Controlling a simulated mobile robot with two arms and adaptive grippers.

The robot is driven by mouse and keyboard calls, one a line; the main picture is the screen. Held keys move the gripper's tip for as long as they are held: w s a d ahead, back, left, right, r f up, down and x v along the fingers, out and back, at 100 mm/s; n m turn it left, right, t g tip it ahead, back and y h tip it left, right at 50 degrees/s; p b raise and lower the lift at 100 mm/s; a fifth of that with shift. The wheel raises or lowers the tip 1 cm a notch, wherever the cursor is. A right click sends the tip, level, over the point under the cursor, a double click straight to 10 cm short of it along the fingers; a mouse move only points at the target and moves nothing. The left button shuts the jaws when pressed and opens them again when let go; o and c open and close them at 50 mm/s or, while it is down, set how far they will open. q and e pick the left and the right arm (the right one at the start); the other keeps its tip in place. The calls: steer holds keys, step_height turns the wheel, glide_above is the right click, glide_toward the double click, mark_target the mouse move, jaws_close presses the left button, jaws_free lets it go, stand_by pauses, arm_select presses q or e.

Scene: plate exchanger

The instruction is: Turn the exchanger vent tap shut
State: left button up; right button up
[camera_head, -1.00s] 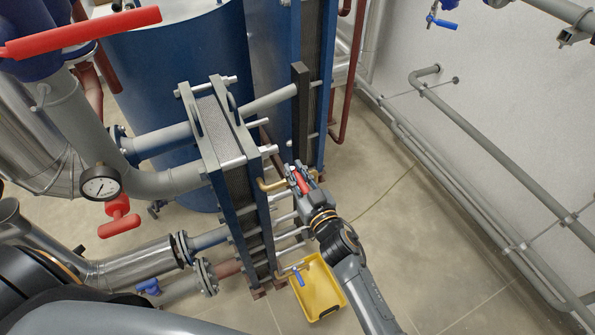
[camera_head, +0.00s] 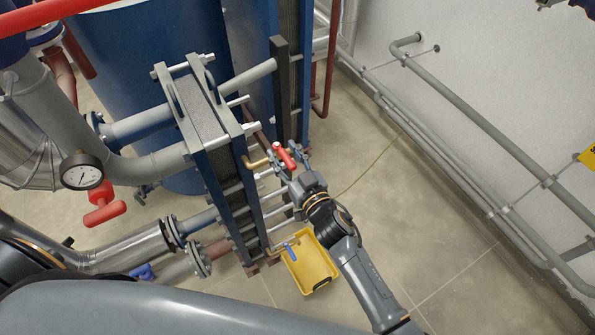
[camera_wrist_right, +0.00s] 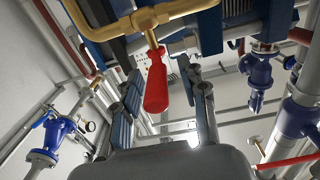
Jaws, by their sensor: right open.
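The vent tap has a red handle (camera_head: 285,157) on a brass pipe (camera_head: 256,162) at the side of the plate exchanger (camera_head: 208,115). In the right wrist view the red handle (camera_wrist_right: 156,82) hangs straight down from its brass body (camera_wrist_right: 150,20). My right gripper (camera_head: 288,159) is open, with one finger on each side of the handle. In the wrist view the fingers (camera_wrist_right: 160,84) stand apart, with visible gaps to the handle. My left gripper is out of view.
A pressure gauge (camera_head: 82,171) and another red handle (camera_head: 105,208) are at the left. Grey wall pipes (camera_head: 480,120) run along the right. The floor between is mostly clear.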

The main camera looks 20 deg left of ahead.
steer(key=v, duration=0.9)
steer(key=shift+s+d, duration=0.2)
steer(key=s+d+f+m+g+h+b, duration=0.1)
steer(key=s+d+f+h, duration=0.15)
steer(key=d+f, duration=0.6)
steer(key=s+d+f+m+g+h+b, duration=0.1)
steer(key=d+f+g+h, duration=0.15)
steer(key=f, duration=1.05)
steer(key=s+d+f+m+h+b, duration=0.1)
steer(key=s+d+f+m+h, duration=0.15)
steer(key=d+f, duration=0.6)
steer(key=s+d+f+g+h, duration=0.2)
steer(key=s+d+f, duration=0.1)
steer(key=s+f, duration=0.35)
steer(key=s+d+f+g+h, duration=0.1)
steer(key=s+d+f+g, duration=0.15)
steer(key=s+f, duration=0.4)
steer(key=s+d+f+m+g+h+b, duration=0.1)
steer(key=s+d+f, duration=0.3)
steer(key=s, duration=0.5)
steer(key=s+d+f+m+g+h, duration=0.1)
steer(key=s+d+f+g, duration=0.2)
steer(key=s, duration=0.5)
step_height(320, 180, down, 2)
steer(key=shift+s+d+f+b, duration=0.2)
steer(key=shift+s+d+b, duration=0.15)
steer(key=shift+d, duration=0.2)
steer(key=shift+c, duration=0.5)
